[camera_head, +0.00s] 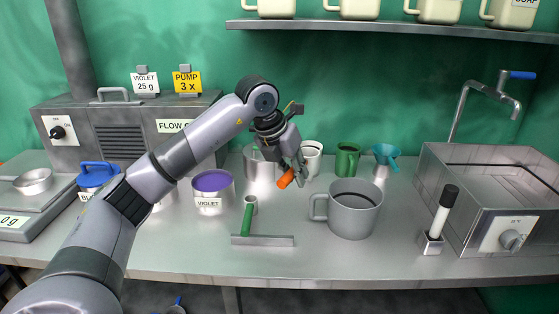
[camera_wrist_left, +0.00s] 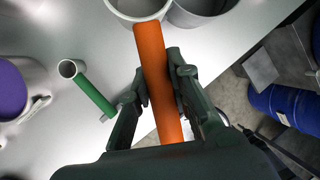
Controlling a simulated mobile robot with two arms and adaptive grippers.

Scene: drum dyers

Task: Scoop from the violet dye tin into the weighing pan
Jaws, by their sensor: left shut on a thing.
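The violet dye tin (camera_head: 208,205), labelled VIOLET, stands open on the bench with violet dye filling its top. Its violet dye (camera_wrist_left: 10,92) also shows at the left edge of the left wrist view. The weighing pan (camera_head: 34,182) sits on the scale (camera_head: 52,211) at the far left, and the display reads 0 g. My left gripper (camera_head: 291,176) is above the bench to the right of the violet tin. It is shut on an orange handle (camera_wrist_left: 159,88). I cannot clearly see what is at the far end of the handle. My right gripper is not in view.
A green-handled tool (camera_head: 265,240) lies in front of the violet tin. A blue-topped tin (camera_head: 97,174) is by the scale.

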